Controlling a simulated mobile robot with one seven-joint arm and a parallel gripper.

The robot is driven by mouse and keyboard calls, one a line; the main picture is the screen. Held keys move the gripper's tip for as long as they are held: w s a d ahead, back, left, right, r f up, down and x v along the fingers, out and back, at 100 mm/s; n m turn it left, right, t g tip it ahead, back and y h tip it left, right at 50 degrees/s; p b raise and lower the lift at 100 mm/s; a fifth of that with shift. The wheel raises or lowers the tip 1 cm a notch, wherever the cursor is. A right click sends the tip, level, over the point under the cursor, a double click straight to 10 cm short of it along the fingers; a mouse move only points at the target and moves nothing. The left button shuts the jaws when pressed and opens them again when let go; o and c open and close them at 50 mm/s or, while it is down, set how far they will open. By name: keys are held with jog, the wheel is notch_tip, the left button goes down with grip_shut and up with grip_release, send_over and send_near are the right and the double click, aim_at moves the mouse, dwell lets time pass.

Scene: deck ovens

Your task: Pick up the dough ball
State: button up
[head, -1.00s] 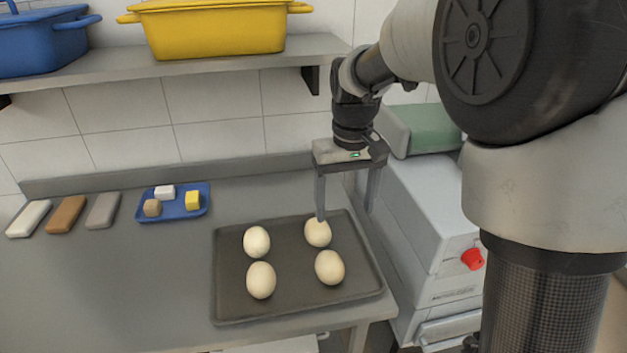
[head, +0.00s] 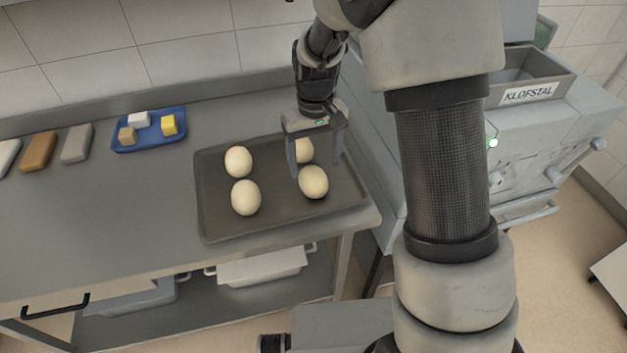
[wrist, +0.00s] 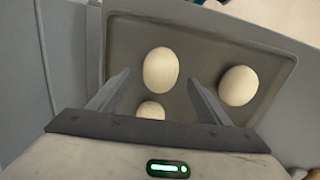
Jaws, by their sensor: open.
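Several pale, round dough balls sit on a dark baking tray (head: 215,222) on the steel table. My gripper (head: 316,170) is open and empty above the tray's right half, fingers pointing down. In the head view the front right dough ball (head: 313,182) shows just below and between the fingertips. The back right ball (head: 304,150) is partly hidden by my left finger. Two more balls, one (head: 238,161) and another (head: 245,197), lie to the left. In the wrist view one ball (wrist: 160,70) shows between the fingertips, another (wrist: 151,110) below it, and a third (wrist: 239,86) outside the right finger.
A blue tray (head: 120,148) with small blocks lies at the back left, beside several bar-shaped pieces (head: 76,143). A grey machine (head: 540,130) stands right of the table. The wall is behind. Containers (head: 262,268) sit on the shelf below. The table's front left is clear.

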aim_at(314, 172)
notch_tip(314, 172, down, 5)
jog(key=shift+w+a+r, duration=0.1)
jog(key=shift+w, duration=0.05)
jog(key=c, duration=1.2)
jog(key=shift+r, duration=5.05)
